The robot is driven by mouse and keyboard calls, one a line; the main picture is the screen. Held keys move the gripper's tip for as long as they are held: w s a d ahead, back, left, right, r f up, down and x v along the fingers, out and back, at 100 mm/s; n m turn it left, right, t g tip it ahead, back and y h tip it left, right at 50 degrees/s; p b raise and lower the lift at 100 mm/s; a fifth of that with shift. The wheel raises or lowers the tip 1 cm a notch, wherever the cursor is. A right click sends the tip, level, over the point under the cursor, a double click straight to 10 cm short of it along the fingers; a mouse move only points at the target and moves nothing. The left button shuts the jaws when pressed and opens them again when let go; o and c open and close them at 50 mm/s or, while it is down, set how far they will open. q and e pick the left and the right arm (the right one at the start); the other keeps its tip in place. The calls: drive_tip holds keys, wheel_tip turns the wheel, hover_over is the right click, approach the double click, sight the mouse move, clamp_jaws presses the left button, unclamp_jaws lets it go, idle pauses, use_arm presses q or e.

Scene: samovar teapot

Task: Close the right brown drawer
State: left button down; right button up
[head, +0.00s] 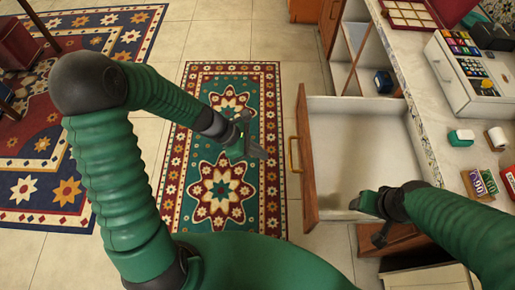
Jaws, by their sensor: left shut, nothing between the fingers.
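The brown drawer (308,185) is pulled out from the counter. Its wooden front faces left and carries a brass handle (294,154); its pale inside looks empty. My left gripper (256,151) is shut and empty. It appears over the patterned rug, to the left of the handle and apart from it in the picture. My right gripper (368,218) appears over the near right part of the drawer, close to its near side wall. I cannot tell whether it touches the wall, or whether its fingers are open or shut.
The counter (440,140) on the right holds a white box with colourful items (462,75), a green-and-white item (461,137) and small packets (480,187). An open shelf (355,60) lies beyond the drawer. The rug (222,190) and tiled floor left of the drawer are clear.

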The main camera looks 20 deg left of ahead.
use_arm(q)
drive_tip(key=w+d+f+b, duration=0.1)
drive_tip(key=w+d+f, duration=0.1)
drive_tip(key=d+f, duration=0.3)
drive_tip(key=shift+w+d+b, duration=0.35)
drive_tip(key=shift+w+d, duration=0.05)
drive_tip(key=shift+d, duration=0.4)
use_arm(e)
drive_tip(key=x, duration=0.2)
drive_tip(key=shift+f, duration=0.3)
drive_tip(key=shift+r, duration=0.15)
